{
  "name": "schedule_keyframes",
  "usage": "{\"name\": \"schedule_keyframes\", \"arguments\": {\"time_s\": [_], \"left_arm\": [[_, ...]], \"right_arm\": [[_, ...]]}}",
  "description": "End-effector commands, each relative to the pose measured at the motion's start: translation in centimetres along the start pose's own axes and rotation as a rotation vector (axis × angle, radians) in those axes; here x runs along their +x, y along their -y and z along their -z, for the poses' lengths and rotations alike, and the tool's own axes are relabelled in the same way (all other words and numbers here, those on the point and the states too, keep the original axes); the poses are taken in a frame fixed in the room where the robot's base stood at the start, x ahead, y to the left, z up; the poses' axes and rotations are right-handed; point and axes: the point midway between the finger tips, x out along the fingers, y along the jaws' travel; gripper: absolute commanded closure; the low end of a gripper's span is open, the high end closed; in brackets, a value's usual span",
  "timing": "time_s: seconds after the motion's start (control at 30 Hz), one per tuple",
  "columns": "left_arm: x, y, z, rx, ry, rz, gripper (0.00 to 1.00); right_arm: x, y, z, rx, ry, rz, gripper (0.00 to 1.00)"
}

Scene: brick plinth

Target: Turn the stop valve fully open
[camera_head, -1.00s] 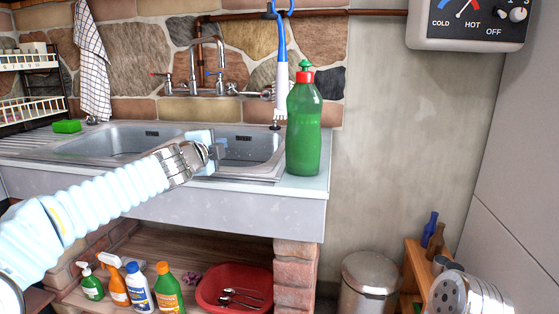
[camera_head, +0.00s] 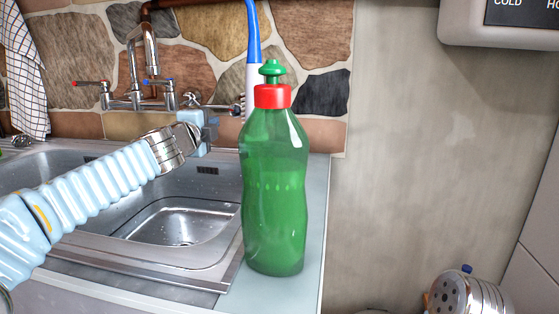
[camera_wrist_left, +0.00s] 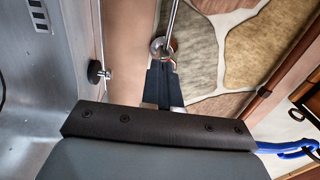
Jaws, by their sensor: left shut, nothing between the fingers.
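The chrome stop valve (camera_head: 222,108) shows on the wall right of the mixer tap, partly hidden by the bottle and brush; a metal lever or stem reaches sideways from it. My left gripper (camera_head: 207,122) is shut and empty, just below and in front of it, over the back edge of the sink. In the left wrist view, my dark shut fingertips (camera_wrist_left: 160,84) are close below a round chrome fitting (camera_wrist_left: 162,47) with a thin rod; I cannot tell whether they touch. My right gripper is not in view.
A tall green bottle (camera_head: 275,190) with a red cap stands on the counter right of my left gripper. A blue-handled brush (camera_head: 253,35) hangs behind it. The mixer tap (camera_head: 150,75) is at left, above the steel sink (camera_head: 185,220).

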Motion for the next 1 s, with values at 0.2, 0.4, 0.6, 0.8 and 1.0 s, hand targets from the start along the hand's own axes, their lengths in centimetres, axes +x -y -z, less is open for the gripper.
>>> {"name": "schedule_keyframes", "arguments": {"time_s": [0.2,0.4,0.6,0.8,1.0], "left_arm": [[2.3,0.2,0.1,0.000,-0.001,-0.002,1.00],[5.0,0.2,0.1,-0.001,-0.001,-0.002,1.00],[6.6,0.1,0.0,0.000,0.000,-0.001,1.00],[6.9,0.0,0.0,-0.002,0.001,0.001,1.00],[6.9,0.1,0.0,-0.002,0.001,0.001,1.00]], "right_arm": [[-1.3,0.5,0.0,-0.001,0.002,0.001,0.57],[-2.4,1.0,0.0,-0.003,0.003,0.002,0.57],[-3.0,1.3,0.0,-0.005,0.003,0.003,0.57],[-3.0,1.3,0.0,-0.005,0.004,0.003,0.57],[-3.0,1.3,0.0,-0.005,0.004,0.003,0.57]]}}
